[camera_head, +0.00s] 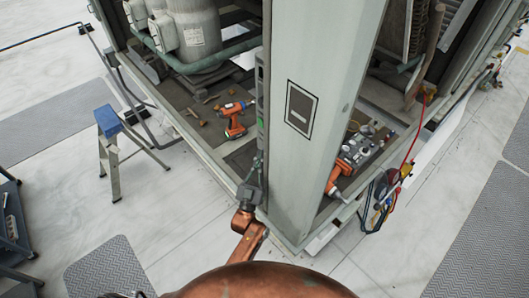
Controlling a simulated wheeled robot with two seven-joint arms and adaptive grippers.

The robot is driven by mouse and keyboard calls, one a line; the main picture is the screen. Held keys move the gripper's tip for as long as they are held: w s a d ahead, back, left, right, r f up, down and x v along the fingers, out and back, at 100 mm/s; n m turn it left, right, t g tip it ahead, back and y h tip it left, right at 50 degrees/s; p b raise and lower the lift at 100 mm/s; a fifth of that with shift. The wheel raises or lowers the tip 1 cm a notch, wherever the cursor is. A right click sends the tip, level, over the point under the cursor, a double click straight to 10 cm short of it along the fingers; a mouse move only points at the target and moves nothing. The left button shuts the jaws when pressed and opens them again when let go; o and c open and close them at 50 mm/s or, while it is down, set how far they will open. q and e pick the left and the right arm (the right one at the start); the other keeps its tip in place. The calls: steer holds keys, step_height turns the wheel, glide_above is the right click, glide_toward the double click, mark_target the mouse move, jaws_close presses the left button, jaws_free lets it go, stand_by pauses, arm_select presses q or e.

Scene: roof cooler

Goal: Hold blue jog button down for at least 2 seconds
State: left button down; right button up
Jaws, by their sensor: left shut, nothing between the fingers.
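My left gripper (257,166) is shut and empty. It points up along the narrow left face of the pale green-grey post. A slim grey control strip (261,75) runs down that face, with small greenish parts low on it. The fingertips are at or just below the strip's lower end; I cannot tell whether they touch it. The strip is seen nearly edge-on, and I cannot make out a blue jog button on it. My right gripper is not in view.
The wide post (318,60) with a framed label stands just right of my left gripper. An orange drill (234,118) lies on the unit's floor to the left. More tools and gauges (388,185) are at the right. A blue-topped step stool (109,120) stands on open pale roof.

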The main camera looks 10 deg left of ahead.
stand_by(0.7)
arm_select(q)
steer(key=shift+s+a+p, duration=0.35)
steer(key=shift+s+a, duration=0.2)
steer(key=shift+s, duration=0.15)
steer(key=s+a+p, duration=0.1)
steer(key=s, duration=0.1)
steer(key=s+a, duration=0.2)
steer(key=shift+p, duration=0.35)
stand_by(0.4)
